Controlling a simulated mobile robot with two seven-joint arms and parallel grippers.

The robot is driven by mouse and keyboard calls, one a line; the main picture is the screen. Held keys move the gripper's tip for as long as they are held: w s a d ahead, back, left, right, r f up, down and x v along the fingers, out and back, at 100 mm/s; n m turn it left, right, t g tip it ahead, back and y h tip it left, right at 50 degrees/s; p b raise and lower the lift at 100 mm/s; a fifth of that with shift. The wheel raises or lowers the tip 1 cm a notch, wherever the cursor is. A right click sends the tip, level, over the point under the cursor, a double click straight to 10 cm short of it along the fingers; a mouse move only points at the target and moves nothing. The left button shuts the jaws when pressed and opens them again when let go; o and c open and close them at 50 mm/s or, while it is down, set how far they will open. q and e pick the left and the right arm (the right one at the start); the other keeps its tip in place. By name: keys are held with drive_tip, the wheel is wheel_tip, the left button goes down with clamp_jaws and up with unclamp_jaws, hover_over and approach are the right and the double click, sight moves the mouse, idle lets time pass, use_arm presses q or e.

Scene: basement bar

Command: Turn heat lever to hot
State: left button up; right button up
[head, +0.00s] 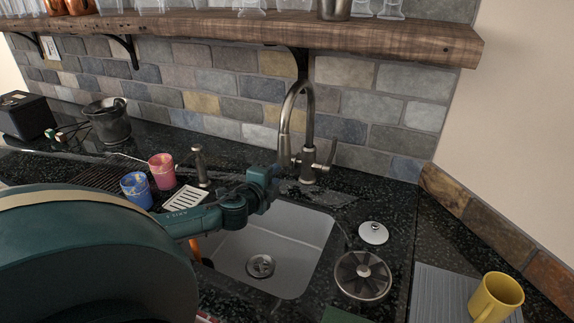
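A tall curved metal faucet (311,125) stands behind the sink. My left gripper (276,175) is above the back edge of the sink, just left of the faucet's base and on the far side from the lever. Its fingers are small and dark here, so I cannot tell if they are open or shut. My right gripper is not in view.
The sink (285,255) is empty around its drain. A blue cup (137,190), a pink cup (161,170) and a soap dispenser (201,166) stand left. A white lid (373,233), a dark round strainer (363,275) and a yellow mug (496,298) are right. A wooden shelf (400,38) hangs above.

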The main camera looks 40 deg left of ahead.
sight(287, 165)
use_arm(q)
drive_tip(key=x, duration=0.8)
drive_tip(key=shift+w+p, duration=0.3)
drive_tip(key=shift+p, duration=0.05)
drive_tip(key=shift+c, duration=0.2)
clamp_jaws()
